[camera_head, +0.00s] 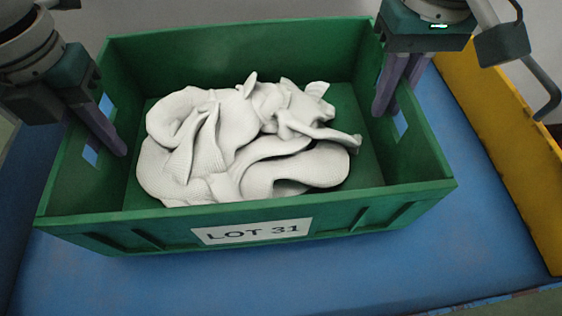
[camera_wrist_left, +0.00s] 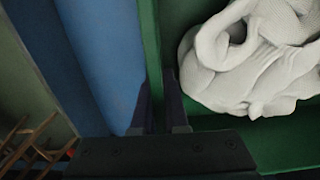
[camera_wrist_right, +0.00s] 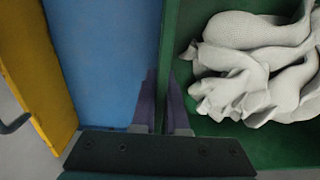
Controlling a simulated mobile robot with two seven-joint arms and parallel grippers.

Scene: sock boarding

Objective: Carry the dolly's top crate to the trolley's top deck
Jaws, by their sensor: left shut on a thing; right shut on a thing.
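A green crate (camera_head: 255,225) with a white "LOT 31" label (camera_head: 252,231) holds a heap of white socks (camera_head: 195,150). My left gripper (camera_head: 118,146) is shut on the crate's left end wall, one finger inside. In the left wrist view its fingers (camera_wrist_left: 160,100) straddle the green wall. My right gripper (camera_head: 382,106) is shut on the opposite end wall beside its hand slot. The right wrist view shows the same straddling grip (camera_wrist_right: 162,100). The crate looks level over a blue surface (camera_head: 490,215). Whether it touches that surface I cannot tell.
A yellow raised side (camera_head: 500,130) runs along the right of the blue surface, with a grey bar (camera_head: 540,85) beyond it. Bare blue shows in front and on both sides of the crate. A brown wooden frame (camera_wrist_left: 35,145) stands at lower left in the left wrist view.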

